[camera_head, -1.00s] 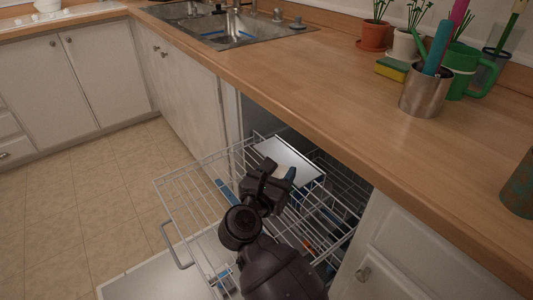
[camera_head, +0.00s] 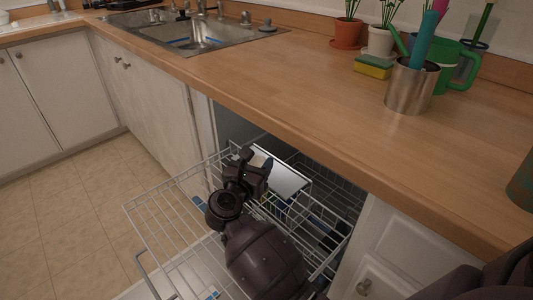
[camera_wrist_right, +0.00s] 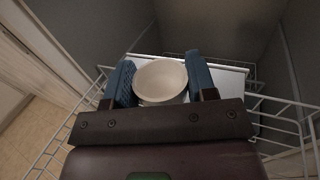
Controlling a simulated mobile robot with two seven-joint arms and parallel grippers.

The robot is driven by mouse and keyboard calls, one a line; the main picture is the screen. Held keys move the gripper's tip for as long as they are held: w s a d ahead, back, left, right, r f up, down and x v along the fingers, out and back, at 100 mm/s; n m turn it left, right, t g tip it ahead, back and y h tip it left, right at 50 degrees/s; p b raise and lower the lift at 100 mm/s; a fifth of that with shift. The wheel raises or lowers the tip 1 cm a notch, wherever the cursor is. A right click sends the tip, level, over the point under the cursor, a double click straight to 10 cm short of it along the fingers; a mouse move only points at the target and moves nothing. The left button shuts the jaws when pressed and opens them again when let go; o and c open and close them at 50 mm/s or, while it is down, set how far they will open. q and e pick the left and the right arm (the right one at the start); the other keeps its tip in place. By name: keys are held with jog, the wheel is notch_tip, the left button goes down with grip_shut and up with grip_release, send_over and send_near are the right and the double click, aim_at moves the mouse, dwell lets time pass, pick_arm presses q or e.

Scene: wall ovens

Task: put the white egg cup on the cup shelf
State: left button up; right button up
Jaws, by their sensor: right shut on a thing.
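The white egg cup (camera_wrist_right: 160,80) is a small round bowl shape, seen from above in the right wrist view. My right gripper (camera_wrist_right: 160,82) is shut on it, with a blue finger on each side. In the head view my right gripper (camera_head: 257,168) is at the left end of the cup shelf, and the cup is mostly hidden by it. The cup shelf (camera_head: 286,180) is a flat white panel over the pulled-out wire rack. It shows behind the cup in the wrist view (camera_wrist_right: 226,70); whether the cup touches it I cannot tell. My left gripper is not in view.
The wire dishwasher rack (camera_head: 170,218) stands pulled out around my right arm, with open wire sides. The wooden counter edge (camera_head: 300,135) overhangs the shelf's far side. A metal utensil pot (camera_head: 410,88), a sponge (camera_head: 373,68) and a green watering can (camera_head: 455,70) stand on the counter.

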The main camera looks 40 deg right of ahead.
aim_at(261, 157)
jog(key=shift+x, duration=1.5)
jog(key=x, duration=0.2)
jog(key=b+x, duration=0.1)
jog(key=shift+w+d+f, duration=0.2)
jog(key=shift+d+f, duration=0.05)
jog(key=shift+d, duration=0.1)
jog(key=shift+a+f, duration=0.1)
jog(key=shift+f, duration=0.45)
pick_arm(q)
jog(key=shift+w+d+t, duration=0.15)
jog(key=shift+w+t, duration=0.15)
pick_arm(e)
jog(key=shift+r, duration=0.1)
jog(key=shift+f, duration=0.3)
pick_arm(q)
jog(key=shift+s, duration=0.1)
pick_arm(e)
jog(key=o, duration=0.9)
jog(key=shift+r, duration=0.1)
